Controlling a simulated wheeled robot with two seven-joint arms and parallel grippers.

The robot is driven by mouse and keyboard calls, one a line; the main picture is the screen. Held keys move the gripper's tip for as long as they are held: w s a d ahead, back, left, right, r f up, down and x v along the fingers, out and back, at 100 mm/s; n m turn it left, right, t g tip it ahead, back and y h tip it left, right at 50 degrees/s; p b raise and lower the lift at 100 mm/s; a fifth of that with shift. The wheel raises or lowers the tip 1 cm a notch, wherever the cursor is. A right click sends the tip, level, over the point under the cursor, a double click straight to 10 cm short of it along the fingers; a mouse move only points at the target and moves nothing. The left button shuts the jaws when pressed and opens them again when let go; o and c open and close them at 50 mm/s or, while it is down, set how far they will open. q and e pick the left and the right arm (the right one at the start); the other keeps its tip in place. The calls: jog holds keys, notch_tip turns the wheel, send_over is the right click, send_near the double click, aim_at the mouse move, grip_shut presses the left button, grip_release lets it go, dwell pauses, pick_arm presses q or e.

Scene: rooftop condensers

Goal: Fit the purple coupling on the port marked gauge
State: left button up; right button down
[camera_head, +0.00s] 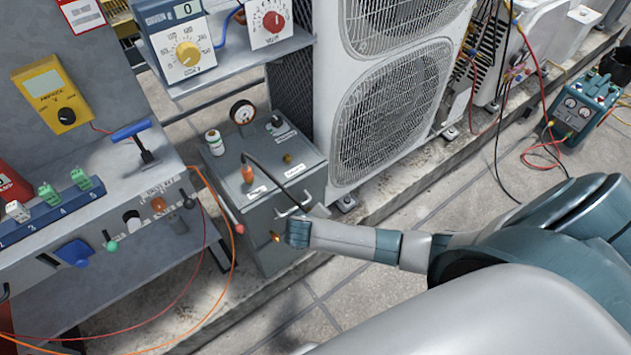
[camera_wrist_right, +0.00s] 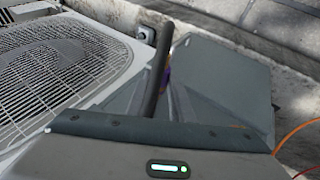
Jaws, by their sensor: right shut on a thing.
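The grey service box (camera_head: 265,170) stands left of the condenser, with a round gauge (camera_head: 242,112), an orange fitting (camera_head: 247,175) and small brass fittings (camera_head: 287,158) on its top. Several white labels there are too small to read. A black hose (camera_head: 268,175) arches from above the orange fitting to my right gripper (camera_head: 292,212), which is at the box's near right edge. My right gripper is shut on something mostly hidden. My left gripper is not in view.
The condenser (camera_head: 392,110) rises behind and right of the box. A workbench (camera_head: 130,190) with a blue lever, coloured plugs and knobs is at the left. An orange cable (camera_head: 232,240) hangs between bench and box. A shelf (camera_head: 240,60) with meters is above.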

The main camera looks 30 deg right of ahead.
jog(key=shift+s, duration=0.25)
dwell(0.4)
jog(key=shift+s+p, duration=0.15)
jog(key=shift+p, duration=0.2)
jog(key=shift+s+r, duration=0.1)
jog(key=shift+s, duration=0.15)
jog(key=shift+s+d+p, duration=0.2)
jog(key=shift+s+p, duration=1.05)
jog(key=shift+s, duration=0.5)
